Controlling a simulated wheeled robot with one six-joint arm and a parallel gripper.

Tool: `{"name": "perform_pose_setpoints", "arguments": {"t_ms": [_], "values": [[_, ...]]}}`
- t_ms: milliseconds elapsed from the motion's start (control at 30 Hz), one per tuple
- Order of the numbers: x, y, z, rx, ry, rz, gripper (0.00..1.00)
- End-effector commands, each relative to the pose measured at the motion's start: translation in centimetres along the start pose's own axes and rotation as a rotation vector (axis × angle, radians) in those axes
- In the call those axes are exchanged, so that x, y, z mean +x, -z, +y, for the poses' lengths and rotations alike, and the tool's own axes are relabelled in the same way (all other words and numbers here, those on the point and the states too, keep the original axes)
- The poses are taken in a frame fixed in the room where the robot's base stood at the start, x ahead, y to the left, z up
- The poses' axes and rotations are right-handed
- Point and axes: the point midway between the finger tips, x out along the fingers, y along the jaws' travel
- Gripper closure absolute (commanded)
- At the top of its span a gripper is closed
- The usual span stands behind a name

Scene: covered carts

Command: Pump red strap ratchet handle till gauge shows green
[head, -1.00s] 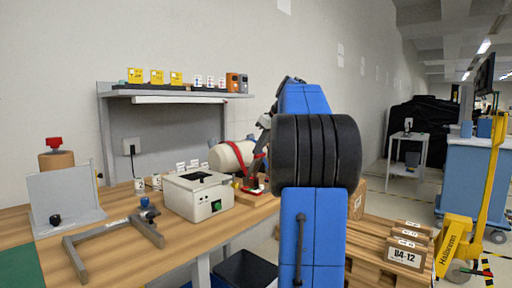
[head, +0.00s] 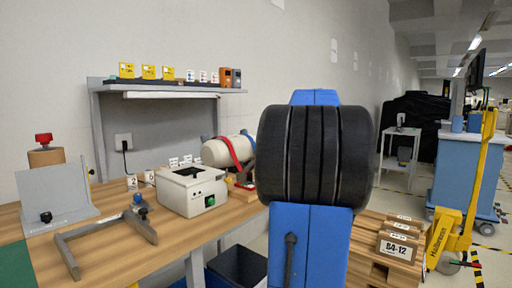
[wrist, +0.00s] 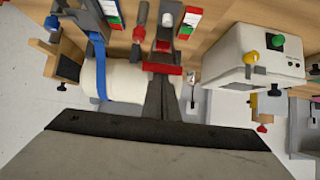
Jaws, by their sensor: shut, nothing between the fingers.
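The pale cylinder (head: 214,153) lies on a wooden cradle at the back of the bench, with the red strap (head: 234,152) around it. In the wrist view the cylinder (wrist: 128,80) also carries a blue strap (wrist: 100,65). The red ratchet (wrist: 162,58) is at the cylinder's edge, just beyond my gripper (wrist: 164,84). My dark fingers are shut and empty; I cannot tell whether they touch the ratchet. A coloured gauge strip (wrist: 190,20) stands beside the ratchet; its reading is too small to tell. In the head view my arm hides the gripper.
A white box with a green button (head: 190,192) stands close beside the cylinder. A grey metal frame (head: 110,232) and an upright plate (head: 55,192) are on the bench's left. A shelf (head: 165,86) with small boxes overhangs the back. Cartons (head: 398,246) sit on a pallet at right.

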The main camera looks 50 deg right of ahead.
Motion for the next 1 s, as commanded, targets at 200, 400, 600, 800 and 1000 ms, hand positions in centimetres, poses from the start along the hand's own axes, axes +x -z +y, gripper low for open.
{"name": "perform_pose_setpoints", "arguments": {"t_ms": [200, 400, 600, 800, 1000], "values": [[-0.5, -3.3, 0.1, 0.009, -0.001, 0.197, 1.00], [-0.3, -5.9, 0.1, 0.009, 0.000, 0.378, 1.00], [0.2, -8.3, 0.1, 0.009, 0.001, 0.543, 1.00], [0.8, -9.9, 0.1, 0.006, 0.001, 0.670, 1.00], [1.2, -10.8, 0.0, 0.002, 0.002, 0.663, 1.00]]}}
